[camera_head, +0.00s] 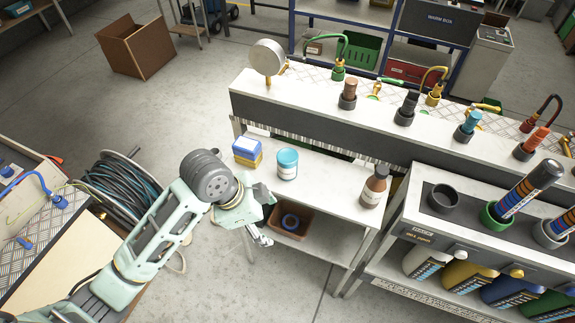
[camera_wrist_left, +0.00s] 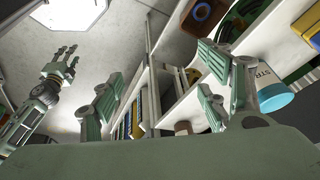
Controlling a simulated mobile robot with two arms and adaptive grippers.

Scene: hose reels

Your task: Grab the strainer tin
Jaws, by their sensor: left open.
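The strainer tin (camera_head: 288,164) is a white can with a blue lid. It stands upright on the top of the white steel bench. It also shows tilted at the right of the left wrist view (camera_wrist_left: 270,88), beyond one finger, with part of its lettering visible. My left gripper (camera_head: 266,222) is just left of and nearer than the tin in the head view, apart from it. In the left wrist view its two fingers (camera_wrist_left: 165,95) are spread with nothing between them. A pale green arm with splayed fingers (camera_wrist_left: 57,70), apparently my right one, shows at the left there.
A blue-and-yellow box stack (camera_head: 247,152) stands close left of the tin. A brown bottle (camera_head: 374,186) stands to its right. A raised ledge with hose fittings (camera_head: 330,118) runs behind. A brown bin (camera_head: 290,222) sits on the lower shelf. Bare bench top lies between tin and bottle.

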